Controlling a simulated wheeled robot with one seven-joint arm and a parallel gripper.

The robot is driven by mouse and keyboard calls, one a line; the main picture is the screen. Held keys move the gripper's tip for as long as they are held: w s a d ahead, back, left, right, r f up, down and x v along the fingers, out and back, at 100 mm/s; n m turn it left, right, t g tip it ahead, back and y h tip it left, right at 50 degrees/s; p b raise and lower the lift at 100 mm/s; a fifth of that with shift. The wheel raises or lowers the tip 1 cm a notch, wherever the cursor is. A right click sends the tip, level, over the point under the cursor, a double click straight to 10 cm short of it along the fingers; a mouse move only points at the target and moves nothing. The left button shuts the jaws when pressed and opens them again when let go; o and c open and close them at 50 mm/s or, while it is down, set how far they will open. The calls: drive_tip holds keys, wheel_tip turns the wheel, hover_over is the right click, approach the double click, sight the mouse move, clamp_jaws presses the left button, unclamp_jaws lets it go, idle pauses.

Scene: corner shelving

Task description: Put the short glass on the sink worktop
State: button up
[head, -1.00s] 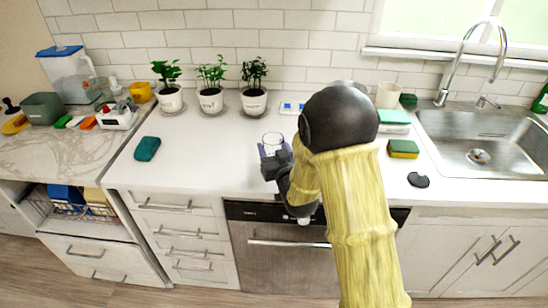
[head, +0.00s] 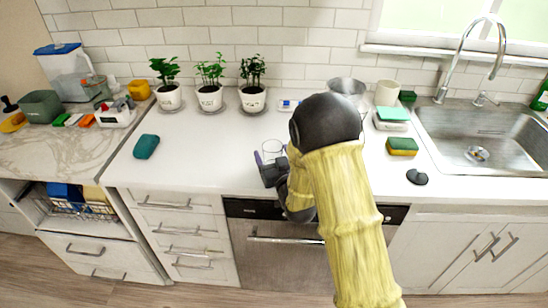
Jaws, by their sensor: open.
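The short glass (head: 271,149) is clear and stands on the white worktop (head: 205,155), near its front edge, left of my arm. My gripper (head: 264,163) is open at the glass's near side. One dark finger shows left of the glass. The glass's lower part is partly hidden by the gripper, so I cannot tell whether the fingers touch it. The sink (head: 480,145) is set into the worktop at the right.
Three potted plants (head: 210,98) stand along the back wall. A metal bowl (head: 346,88), a cream cup (head: 387,93), a sponge (head: 402,146) and a dark round item (head: 417,177) lie right of my arm.

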drive_tip(key=v, duration=0.6)
drive_tip(key=b+v, duration=0.1)
drive_tip(key=v, duration=0.2)
drive_tip(key=shift+s+r, duration=0.1)
drive_tip(key=shift+r, duration=0.2)
drive_tip(key=shift+p, duration=0.95)
drive_tip(key=shift+p, duration=0.5)
drive_tip(key=p, duration=0.3)
drive_tip(key=shift+s+d+p, duration=0.1)
drive_tip(key=shift+s+p, duration=0.2)
drive_tip(key=shift+s, duration=0.1)
drive_tip(key=p+v, duration=0.2)
drive_tip(key=p, duration=0.2)
drive_tip(key=shift+f+p, duration=0.1)
drive_tip(key=shift+p, duration=0.3)
drive_tip(key=shift+f, duration=0.1)
